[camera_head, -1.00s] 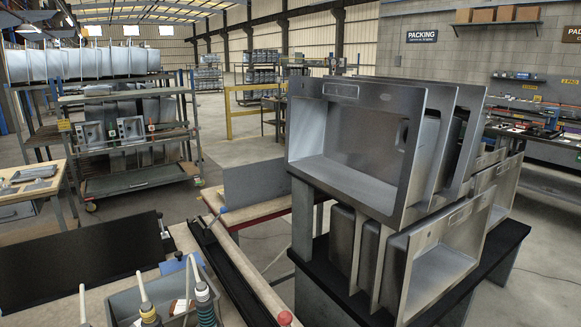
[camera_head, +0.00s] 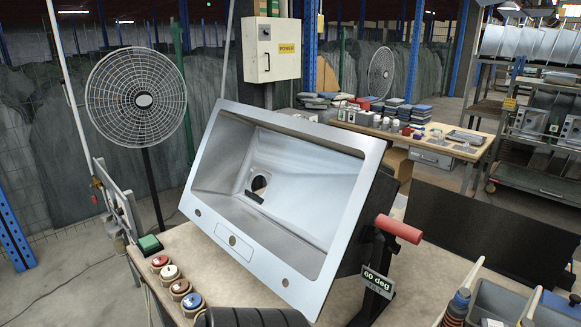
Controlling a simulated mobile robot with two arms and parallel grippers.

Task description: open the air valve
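I cannot identify the air valve with certainty. At the left, a thin white pipe (camera_head: 68,85) runs down to a small red-handled fitting (camera_head: 95,184) beside a grey panel (camera_head: 122,205); its setting is too small to read. A red cylindrical handle (camera_head: 400,229) sits on a black stand right of the steel sink, above a tag (camera_head: 378,282) reading "60 deg".
The tilted steel sink (camera_head: 225,240) fills the middle of the bench (camera_head: 195,243). Several round coloured-top pots (camera_head: 180,290) and a green block (camera_head: 149,244) line its left edge. A fan (camera_head: 143,100) stands behind.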

